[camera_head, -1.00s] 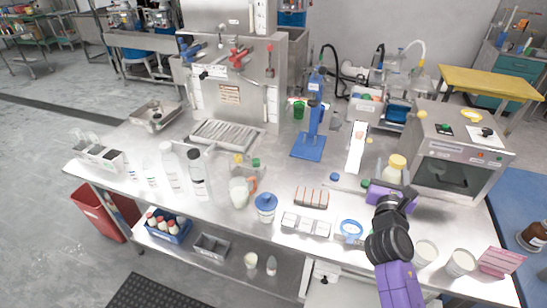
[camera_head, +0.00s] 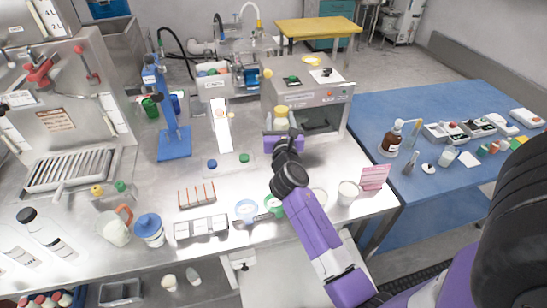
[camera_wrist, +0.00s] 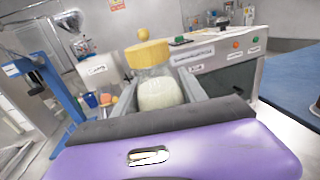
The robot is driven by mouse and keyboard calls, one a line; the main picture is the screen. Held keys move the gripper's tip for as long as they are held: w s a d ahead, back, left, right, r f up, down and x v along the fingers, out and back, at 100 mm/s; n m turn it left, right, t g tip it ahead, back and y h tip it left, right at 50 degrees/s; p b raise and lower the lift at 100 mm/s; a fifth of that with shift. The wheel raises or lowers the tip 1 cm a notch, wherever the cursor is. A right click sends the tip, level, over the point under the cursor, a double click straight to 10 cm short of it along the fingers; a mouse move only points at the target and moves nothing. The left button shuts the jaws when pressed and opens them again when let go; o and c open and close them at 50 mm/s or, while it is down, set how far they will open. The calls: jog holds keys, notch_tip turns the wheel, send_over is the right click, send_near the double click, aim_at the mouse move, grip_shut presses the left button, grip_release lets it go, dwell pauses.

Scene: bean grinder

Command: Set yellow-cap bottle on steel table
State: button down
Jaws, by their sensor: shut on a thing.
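The yellow-cap bottle (camera_wrist: 155,80) is clear with whitish contents and sits upright between the fingers of my gripper in the wrist view. In the head view the bottle (camera_head: 281,118) shows above my purple gripper (camera_head: 282,133), in front of the grey oven-like box (camera_head: 315,100). My gripper is shut on the bottle. My arm hides the bottle's lower part in the head view, and I cannot tell whether its base touches the table. The steel table (camera_head: 225,180) spreads below and to the left.
A blue stand (camera_head: 174,140) and a white strip holder (camera_head: 221,125) stand left of my gripper. A test tube rack (camera_head: 196,195), white boxes (camera_head: 201,228) and beakers (camera_head: 347,193) line the front. A blue table (camera_head: 440,110) is on the right. Bare steel lies between the stand and rack.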

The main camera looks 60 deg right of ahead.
notch_tip(320, 180, down, 15)
jog(key=b, duration=0.6)
jog(key=shift+b, duration=0.35)
jog(key=shift+f, duration=0.1)
jog(key=c, duration=0.6)
grip_release()
jog(key=shift+c, duration=0.2)
jog(key=v, duration=0.6)
jog(key=b+v, duration=0.1)
jog(key=v, duration=0.5)
jog(key=shift+r, duration=0.25)
jog(key=shift+s+a, duration=0.1)
